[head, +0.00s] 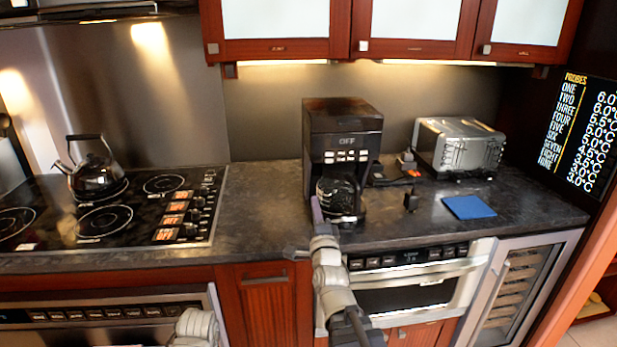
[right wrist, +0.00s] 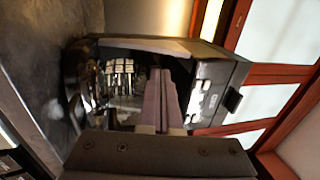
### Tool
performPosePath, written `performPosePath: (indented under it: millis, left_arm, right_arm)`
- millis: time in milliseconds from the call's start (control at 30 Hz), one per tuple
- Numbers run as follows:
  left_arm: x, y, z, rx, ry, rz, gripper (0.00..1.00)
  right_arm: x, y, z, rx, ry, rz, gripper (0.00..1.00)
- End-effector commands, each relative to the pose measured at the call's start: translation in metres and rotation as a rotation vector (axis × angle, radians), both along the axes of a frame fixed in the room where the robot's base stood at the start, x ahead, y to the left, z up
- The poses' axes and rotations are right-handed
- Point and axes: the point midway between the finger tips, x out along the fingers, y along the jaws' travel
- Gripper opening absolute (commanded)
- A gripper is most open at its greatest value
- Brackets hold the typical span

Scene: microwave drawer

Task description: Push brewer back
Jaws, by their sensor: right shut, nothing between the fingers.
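My right gripper (head: 317,208) is shut and empty at the front left of the brewer, beside the carafe. In the right wrist view the brewer (right wrist: 215,88) appears turned sideways, and the purple-grey fingers (right wrist: 160,85) lie together in front of its open bay. I cannot tell whether they touch it. The left gripper does not show.
A silver toaster (head: 458,146), a blue pad (head: 469,207) and small dark items stand right of the brewer. A cooktop (head: 105,205) with a kettle (head: 96,175) is at left. The counter (head: 258,200) between cooktop and brewer is clear. A microwave drawer (head: 410,290) sits below the counter.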

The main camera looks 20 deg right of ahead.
Motion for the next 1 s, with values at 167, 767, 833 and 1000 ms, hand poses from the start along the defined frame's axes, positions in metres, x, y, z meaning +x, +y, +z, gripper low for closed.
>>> performPosePath:
  millis: [167,767,833,1000]
  left_arm:
    - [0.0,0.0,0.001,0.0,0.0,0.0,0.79]
    - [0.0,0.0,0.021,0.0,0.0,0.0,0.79]
    - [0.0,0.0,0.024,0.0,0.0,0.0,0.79]
    - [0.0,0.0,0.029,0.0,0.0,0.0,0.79]
  right_arm:
    - [0.002,0.0,0.001,0.0,-0.002,0.0,0.0]
    - [0.085,-0.019,0.02,0.0,0.001,0.001,0.0]
    - [0.099,-0.022,0.024,0.0,0.001,0.001,0.0]
    - [0.125,-0.028,0.029,-0.002,0.001,0.001,0.0]
